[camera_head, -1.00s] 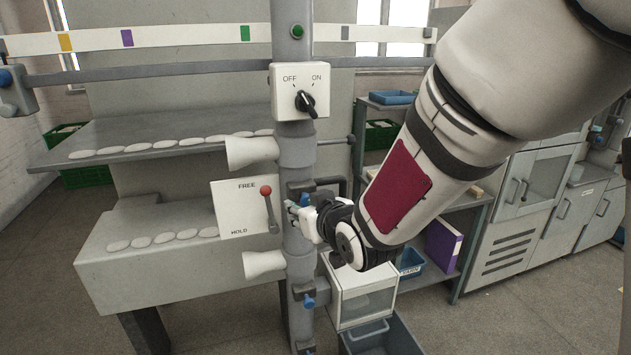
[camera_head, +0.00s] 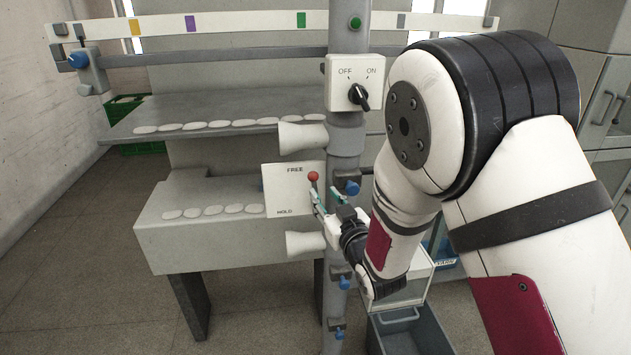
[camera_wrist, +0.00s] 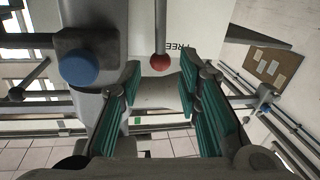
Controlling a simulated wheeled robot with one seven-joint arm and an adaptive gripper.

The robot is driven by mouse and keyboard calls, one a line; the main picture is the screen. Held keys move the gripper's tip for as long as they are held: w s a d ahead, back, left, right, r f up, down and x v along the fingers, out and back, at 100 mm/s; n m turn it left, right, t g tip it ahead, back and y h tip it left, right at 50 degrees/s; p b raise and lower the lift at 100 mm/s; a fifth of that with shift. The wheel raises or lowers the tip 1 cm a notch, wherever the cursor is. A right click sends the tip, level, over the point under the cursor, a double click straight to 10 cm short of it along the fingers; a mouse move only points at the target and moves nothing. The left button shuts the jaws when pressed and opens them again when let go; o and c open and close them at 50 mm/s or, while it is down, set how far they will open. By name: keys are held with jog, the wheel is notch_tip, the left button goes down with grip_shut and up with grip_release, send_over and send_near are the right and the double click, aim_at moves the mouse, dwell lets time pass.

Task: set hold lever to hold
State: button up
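The hold lever has a red ball knob (camera_head: 313,176) and stands on a white plate (camera_head: 284,205) marked FREE at the top and HOLD at the bottom. The knob is up at the FREE end. My gripper (camera_head: 317,200) is in front of the plate, just below the knob. In the wrist view the red knob (camera_wrist: 160,62) shows ahead, in line with the gap between the green-padded fingers of my gripper (camera_wrist: 162,95). The fingers are apart and nothing is between them. Whether a finger touches the lever stem cannot be told.
The grey post (camera_head: 345,150) beside the plate carries an OFF/ON switch box (camera_head: 355,83) above. White cones (camera_head: 303,137) stick out above and below the plate. A blue knob (camera_wrist: 78,68) is close to the left finger in the wrist view. A grey bin (camera_head: 412,335) stands below.

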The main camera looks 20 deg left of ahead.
aim_at(315, 183)
jog(key=x, duration=0.8)
jog(key=shift+w+a, duration=0.1)
jog(key=shift+a, duration=0.05)
jog(key=shift+c, duration=0.5)
grip_shut()
